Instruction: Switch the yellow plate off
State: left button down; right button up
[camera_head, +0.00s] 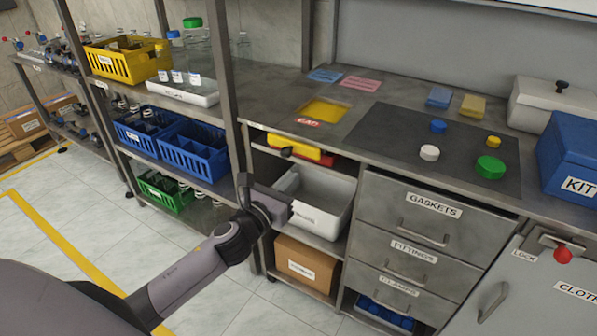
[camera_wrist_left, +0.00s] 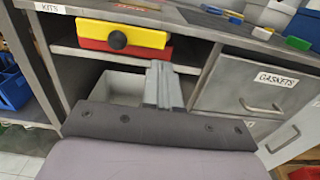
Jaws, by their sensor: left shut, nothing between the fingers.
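A yellow plate (camera_head: 323,111) lies flat in the counter top, with a red label in front of it. Below the counter edge, a yellow block with a black knob (camera_head: 287,152) sits at the front of the upper shelf; red shows with it. In the left wrist view the yellow block (camera_wrist_left: 143,40) lies above a red part, and its black knob (camera_wrist_left: 117,40) faces me. My left gripper (camera_head: 290,208) is shut and empty, below and in front of the block, by the grey bin. Its fingers also show in the wrist view (camera_wrist_left: 162,85), apart from the knob. My right gripper is out of view.
A grey bin (camera_head: 322,221) stands on the shelf below the block, with a cardboard box (camera_head: 305,268) lower down. A drawer unit (camera_head: 432,220) is at the right. The shelf post (camera_head: 221,75) stands left. Colored caps lie on the dark mat (camera_head: 390,130).

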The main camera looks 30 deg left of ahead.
pick_arm(q)
jog(key=shift+s+a, duration=0.2)
jog(key=shift+s, duration=2.25)
jog(key=s+d+f+n+g+p, duration=0.2)
jog(key=s+f+n, duration=0.2)
jog(key=s+n, duration=0.3)
jog(key=s+d+f+n+g+p, duration=0.2)
jog(key=s+n, duration=0.5)
jog(key=n, duration=0.9)
jog(key=s+d+f+n+g+p, duration=0.2)
jog(key=s+n, duration=0.5)
jog(key=n, duration=0.4)
notch_tip(320, 180, down, 4)
jog(key=shift+d+r+n+g+h+p, duration=0.15)
jog(key=shift+d+n+g+h+p, duration=0.2)
jog(key=shift+g+p, duration=0.6)
